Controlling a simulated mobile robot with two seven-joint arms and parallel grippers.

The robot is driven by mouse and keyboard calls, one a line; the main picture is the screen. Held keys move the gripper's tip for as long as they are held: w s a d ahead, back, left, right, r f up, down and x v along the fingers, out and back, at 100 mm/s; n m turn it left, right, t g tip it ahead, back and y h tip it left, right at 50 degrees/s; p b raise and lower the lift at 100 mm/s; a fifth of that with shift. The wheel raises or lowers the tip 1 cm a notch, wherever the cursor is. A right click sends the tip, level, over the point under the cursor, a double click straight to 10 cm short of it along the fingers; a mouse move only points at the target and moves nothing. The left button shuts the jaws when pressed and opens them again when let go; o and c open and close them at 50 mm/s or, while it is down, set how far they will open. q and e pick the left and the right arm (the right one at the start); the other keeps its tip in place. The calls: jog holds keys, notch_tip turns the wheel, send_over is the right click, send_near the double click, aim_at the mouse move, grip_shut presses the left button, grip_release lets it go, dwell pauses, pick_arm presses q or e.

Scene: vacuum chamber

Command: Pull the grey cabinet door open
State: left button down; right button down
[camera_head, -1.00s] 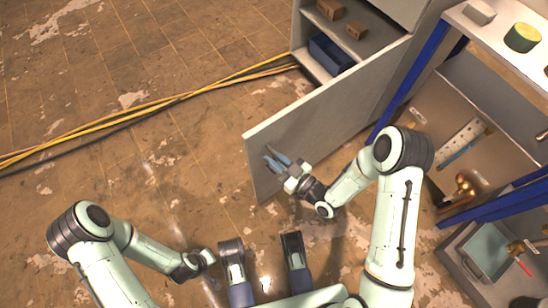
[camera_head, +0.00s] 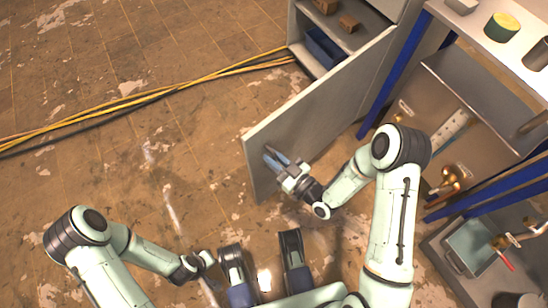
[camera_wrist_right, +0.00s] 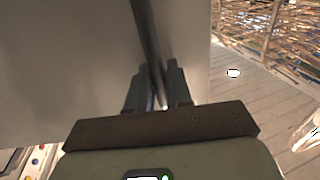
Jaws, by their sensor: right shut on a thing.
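The grey cabinet door (camera_head: 325,105) stands open, swung out from the grey cabinet (camera_head: 378,12) at the upper right. My right gripper (camera_head: 276,158) is at the door's near, free end, shut on the door's handle. In the right wrist view the handle (camera_wrist_right: 147,40) is a dark bar running between the fingers (camera_wrist_right: 158,88), with the door's face (camera_wrist_right: 75,60) behind it. My left arm reaches in at the lower left; its gripper (camera_head: 207,260) is small and well away from the door, and its fingers do not show clearly.
Inside the cabinet are brown blocks (camera_head: 348,24) and a blue bin (camera_head: 325,48). A blue-framed workbench (camera_head: 405,60) with several items stands at the right, close to my right arm. Yellow cables (camera_head: 150,97) lie on the floor at left.

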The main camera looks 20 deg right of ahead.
jog(key=shift+f, duration=0.15)
jog(key=c, duration=1.2)
grip_release()
jog(key=shift+c, duration=0.2)
